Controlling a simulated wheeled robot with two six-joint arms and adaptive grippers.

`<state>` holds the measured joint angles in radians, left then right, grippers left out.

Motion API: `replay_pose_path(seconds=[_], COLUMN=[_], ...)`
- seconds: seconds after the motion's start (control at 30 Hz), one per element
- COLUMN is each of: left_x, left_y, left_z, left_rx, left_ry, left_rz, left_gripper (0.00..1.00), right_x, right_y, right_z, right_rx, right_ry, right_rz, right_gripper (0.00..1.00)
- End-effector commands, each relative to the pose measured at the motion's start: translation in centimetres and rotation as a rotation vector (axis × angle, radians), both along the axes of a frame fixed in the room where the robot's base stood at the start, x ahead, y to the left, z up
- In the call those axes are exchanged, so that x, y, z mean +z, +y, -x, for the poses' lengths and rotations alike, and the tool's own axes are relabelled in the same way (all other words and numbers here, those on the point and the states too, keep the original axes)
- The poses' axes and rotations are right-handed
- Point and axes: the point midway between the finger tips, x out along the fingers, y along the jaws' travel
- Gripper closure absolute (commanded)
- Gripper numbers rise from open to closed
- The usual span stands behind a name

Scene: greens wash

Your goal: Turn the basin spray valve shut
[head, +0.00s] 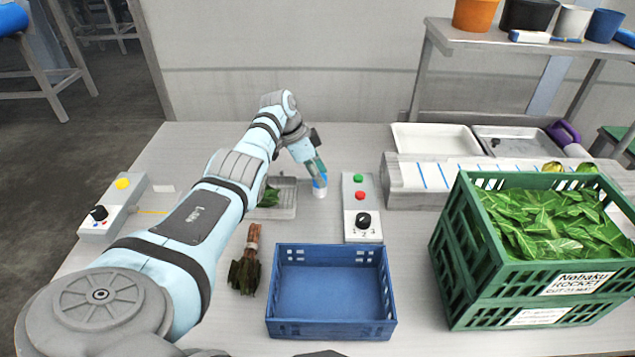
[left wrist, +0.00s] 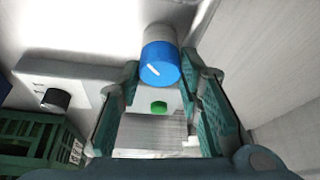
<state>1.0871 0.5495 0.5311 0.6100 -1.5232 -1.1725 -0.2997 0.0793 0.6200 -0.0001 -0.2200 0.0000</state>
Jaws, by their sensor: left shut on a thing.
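The spray valve has a blue round cap (head: 321,181) with a white pointer line, on a pale body standing on the bench. In the left wrist view the blue cap (left wrist: 160,66) sits between the finger pads, its white line slanting. My left gripper (head: 317,168) reaches down to the valve from behind my arm and is shut on the cap; the fingers partly hide it in the head view. A shallow metal tray (head: 287,211) with some green leaves lies just left of the valve, partly hidden by my arm. My right gripper is not in view.
A control box (head: 351,208) with green and red buttons and a black dial stands right of the valve. A blue crate (head: 330,323) is in front, beside a bundle of dark leaves (head: 245,274). Green crates (head: 463,285) of rocket stand at right; another box (head: 103,226) at left.

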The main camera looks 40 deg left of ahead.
Motion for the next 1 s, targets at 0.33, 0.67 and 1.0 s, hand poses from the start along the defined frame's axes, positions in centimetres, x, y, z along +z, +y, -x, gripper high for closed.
replay_pose_path(seconds=[0.33, 0.67, 1.0], left_x=[0.01, 0.02, 0.31], left_y=[-0.08, -0.03, 0.18], left_z=[0.0, 0.04, 0.15], left_rx=[-0.03, -0.028, -0.025], left_ry=[0.002, 0.002, 0.002], left_rz=[0.0, 0.001, 0.0], left_gripper=[0.95, 0.48, 0.47], right_x=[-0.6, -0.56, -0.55], right_y=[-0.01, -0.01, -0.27], right_z=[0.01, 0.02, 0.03], right_rx=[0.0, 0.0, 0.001], right_ry=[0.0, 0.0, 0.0], right_rz=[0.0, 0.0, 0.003], right_gripper=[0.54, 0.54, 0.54])
